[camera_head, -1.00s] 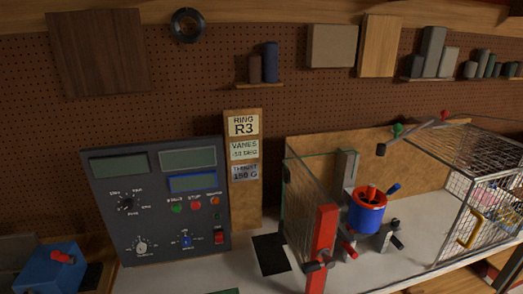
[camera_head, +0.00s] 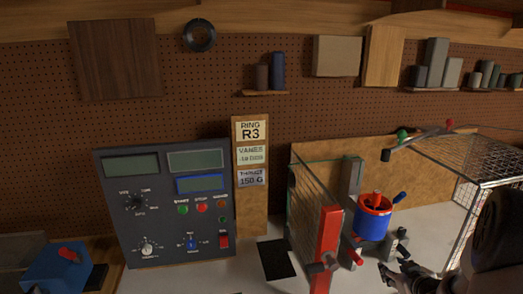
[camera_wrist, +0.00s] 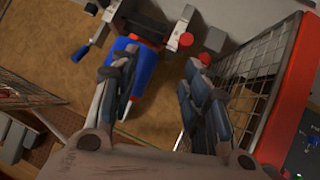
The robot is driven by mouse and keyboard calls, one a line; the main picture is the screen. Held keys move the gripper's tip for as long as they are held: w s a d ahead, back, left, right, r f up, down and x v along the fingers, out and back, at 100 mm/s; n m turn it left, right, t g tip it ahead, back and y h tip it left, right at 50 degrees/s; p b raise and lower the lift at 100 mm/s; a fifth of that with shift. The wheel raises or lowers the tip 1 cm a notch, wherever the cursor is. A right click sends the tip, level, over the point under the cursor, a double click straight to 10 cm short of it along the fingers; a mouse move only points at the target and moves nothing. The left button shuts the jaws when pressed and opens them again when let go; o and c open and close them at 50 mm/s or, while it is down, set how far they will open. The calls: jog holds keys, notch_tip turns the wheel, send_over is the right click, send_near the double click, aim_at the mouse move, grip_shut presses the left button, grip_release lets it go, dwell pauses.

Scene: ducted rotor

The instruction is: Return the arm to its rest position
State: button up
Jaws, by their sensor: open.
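My gripper (camera_head: 400,275) is at the lower right of the head view, in front of the bench and partly cut off by the frame's lower edge. In the wrist view my gripper (camera_wrist: 160,75) has its two fingers spread apart, with nothing held between them. The blue ducted rotor (camera_head: 371,224) with its red inside stands on its mount beyond my gripper. In the wrist view the blue rotor (camera_wrist: 142,78) lies behind the left finger, which hides part of it. I cannot tell how near it is.
A wire cage (camera_head: 460,160) is at the right, partly behind my arm. A control panel (camera_head: 165,230) stands at the left. A blue box (camera_head: 55,268) is at the far left.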

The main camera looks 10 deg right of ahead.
jog(key=s+a+r+m+g+h+b, duration=0.1)
jog(key=s+a+r+g, duration=0.15)
jog(key=a+r, duration=0.4)
jog(key=s+a+r+g+h+b, duration=0.1)
jog(key=s+a+r+b, duration=0.15)
jog(key=a+r, duration=0.35)
jog(key=s+a+g+y+b, duration=0.2)
jog(key=s+a+g+y, duration=0.1)
jog(key=s+a, duration=1.7)
jog(key=shift+s+f+y, duration=0.45)
jog(key=shift+s+y, duration=0.25)
jog(key=shift+s, duration=0.5)
